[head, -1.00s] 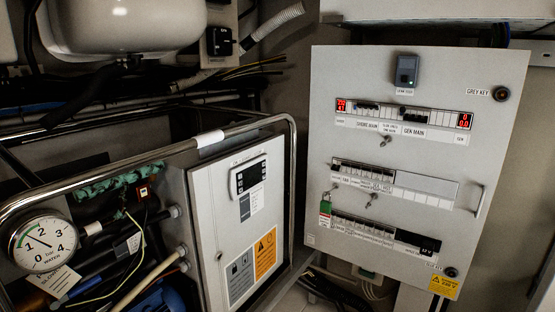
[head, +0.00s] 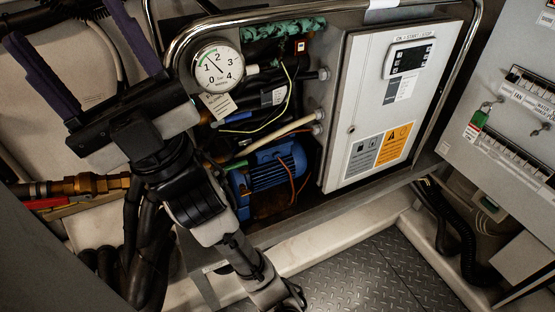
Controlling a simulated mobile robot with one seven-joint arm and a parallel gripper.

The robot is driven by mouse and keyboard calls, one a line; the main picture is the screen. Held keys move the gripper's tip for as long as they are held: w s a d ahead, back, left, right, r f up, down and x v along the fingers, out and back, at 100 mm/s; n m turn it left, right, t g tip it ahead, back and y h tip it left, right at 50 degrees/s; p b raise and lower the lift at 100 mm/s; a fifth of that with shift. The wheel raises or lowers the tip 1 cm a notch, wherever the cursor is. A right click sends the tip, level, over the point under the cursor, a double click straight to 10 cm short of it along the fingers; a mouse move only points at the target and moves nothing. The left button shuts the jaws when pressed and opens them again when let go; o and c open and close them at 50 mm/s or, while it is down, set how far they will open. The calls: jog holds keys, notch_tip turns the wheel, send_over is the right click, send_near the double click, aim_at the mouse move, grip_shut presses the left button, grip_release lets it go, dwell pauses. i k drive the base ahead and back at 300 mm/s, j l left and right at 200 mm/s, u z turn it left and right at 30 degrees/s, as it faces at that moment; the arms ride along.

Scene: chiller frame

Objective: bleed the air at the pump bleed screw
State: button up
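A blue finned motor (head: 270,172), which looks like the pump's, sits low inside the chiller frame (head: 185,42), left of the white control box. I cannot make out the bleed screw. A water pressure gauge (head: 217,68) in bar hangs at the frame's upper left, its needle between 1 and 2. A paper tag (head: 218,104) hangs below it. My gripper (head: 62,20) is at the upper left, its two dark purple fingers wide apart with nothing held between them. It is left of the gauge and apart from the motor. My arm hides part of the frame's left side.
The white control box (head: 390,105) with display and warning labels fills the frame's right. An electrical panel (head: 515,110) stands at the far right. Hoses and a brass fitting (head: 95,184) lie at the left. The checker-plate floor (head: 350,275) in front is clear.

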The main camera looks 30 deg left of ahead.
aim_at(244, 193)
jog(key=u, duration=1)
